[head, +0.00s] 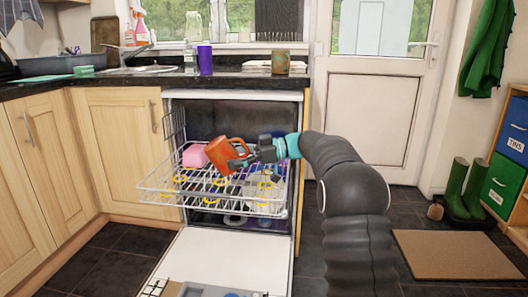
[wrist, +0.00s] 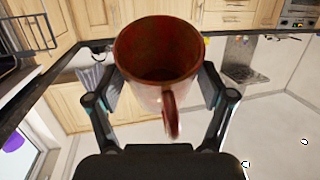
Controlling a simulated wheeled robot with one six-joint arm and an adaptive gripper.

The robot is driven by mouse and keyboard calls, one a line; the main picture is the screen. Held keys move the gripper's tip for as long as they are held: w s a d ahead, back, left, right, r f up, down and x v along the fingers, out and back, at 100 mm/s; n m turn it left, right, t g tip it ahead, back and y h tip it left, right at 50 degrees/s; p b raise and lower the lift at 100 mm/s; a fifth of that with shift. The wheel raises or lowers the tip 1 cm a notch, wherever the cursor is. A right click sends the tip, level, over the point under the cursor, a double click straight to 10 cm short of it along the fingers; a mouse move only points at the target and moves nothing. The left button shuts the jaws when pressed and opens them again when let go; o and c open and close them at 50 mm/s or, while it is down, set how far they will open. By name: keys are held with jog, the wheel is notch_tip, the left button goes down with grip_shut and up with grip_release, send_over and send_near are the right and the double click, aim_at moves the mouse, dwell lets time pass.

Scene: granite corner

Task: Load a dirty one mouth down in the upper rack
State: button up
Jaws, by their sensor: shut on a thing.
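An orange-red mug (head: 221,153) is held by my gripper (head: 250,156) over the pulled-out upper rack (head: 160,192) of the dishwasher. In the wrist view the mug (wrist: 158,60) sits between the two fingers of my gripper (wrist: 160,85), its open mouth facing the camera and its handle pointing down in the picture. The inside of the mug looks dark and stained. In the head view the mug is tilted, above the rack's wires. A pink item (head: 194,156) stands in the rack left of the mug. Several yellow rings show in the rack.
The dishwasher door (head: 225,262) lies open below the rack. Green boots (head: 465,190) stand by the door.

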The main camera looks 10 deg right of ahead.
jog(key=w+d+m+t, duration=0.1)
jog(key=w+d+t, duration=0.1)
jog(key=d, duration=0.2)
jog(key=w+d+r+m+t+b, duration=0.1)
jog(key=w+d+t, duration=0.1)
jog(key=d, duration=0.3)
jog(key=shift+w+d+r+m, duration=0.25)
jog(key=shift+w+d+m, duration=0.05)
jog(key=shift+w+m, duration=0.1)
jog(key=shift+s+d+f+b, duration=0.1)
jog(key=shift+b, duration=0.65)
